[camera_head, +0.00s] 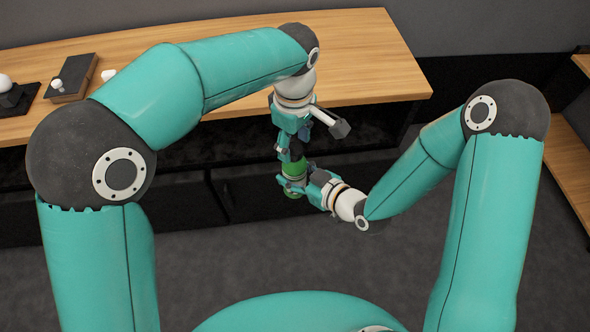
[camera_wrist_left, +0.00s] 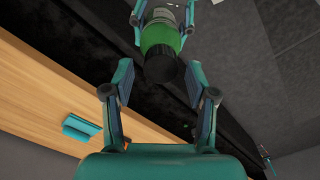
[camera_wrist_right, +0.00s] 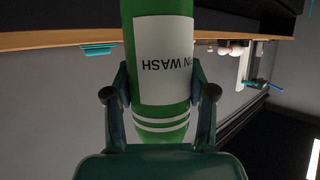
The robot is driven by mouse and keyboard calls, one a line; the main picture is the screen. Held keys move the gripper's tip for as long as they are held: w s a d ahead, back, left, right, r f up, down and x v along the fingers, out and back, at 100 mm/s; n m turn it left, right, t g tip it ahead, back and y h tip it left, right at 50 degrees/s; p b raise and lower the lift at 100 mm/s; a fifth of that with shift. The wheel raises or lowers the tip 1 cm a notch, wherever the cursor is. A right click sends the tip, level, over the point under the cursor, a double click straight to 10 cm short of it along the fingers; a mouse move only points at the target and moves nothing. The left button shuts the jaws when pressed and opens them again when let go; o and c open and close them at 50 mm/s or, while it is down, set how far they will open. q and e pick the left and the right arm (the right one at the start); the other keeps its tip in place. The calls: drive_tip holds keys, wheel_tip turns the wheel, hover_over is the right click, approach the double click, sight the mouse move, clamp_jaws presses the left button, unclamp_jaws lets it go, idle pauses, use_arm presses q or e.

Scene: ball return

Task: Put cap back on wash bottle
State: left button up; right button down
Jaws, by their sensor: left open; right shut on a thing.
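The green wash bottle (camera_wrist_right: 160,60) is between the fingers of my right gripper (camera_wrist_right: 160,95), which is shut on its body. In the head view the bottle (camera_head: 294,168) is partly hidden by both grippers, in front of the table. A black cap (camera_wrist_left: 160,66) shows at the bottle's end in the left wrist view; I cannot tell how firmly it sits. My left gripper (camera_wrist_left: 161,84) is open, its fingers on either side of the cap with gaps. In the head view my left gripper (camera_head: 291,143) is directly above my right gripper (camera_head: 306,185).
A wooden table (camera_head: 375,70) runs behind the grippers. A dark box (camera_head: 72,78) with a small white piece on it lies at its left. A black stand with a white ball (camera_head: 6,83) is farther left. Open floor (camera_head: 270,250) lies below the grippers.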

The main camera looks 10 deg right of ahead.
use_arm(q)
drive_tip(key=shift+f, duration=0.85)
clamp_jaws()
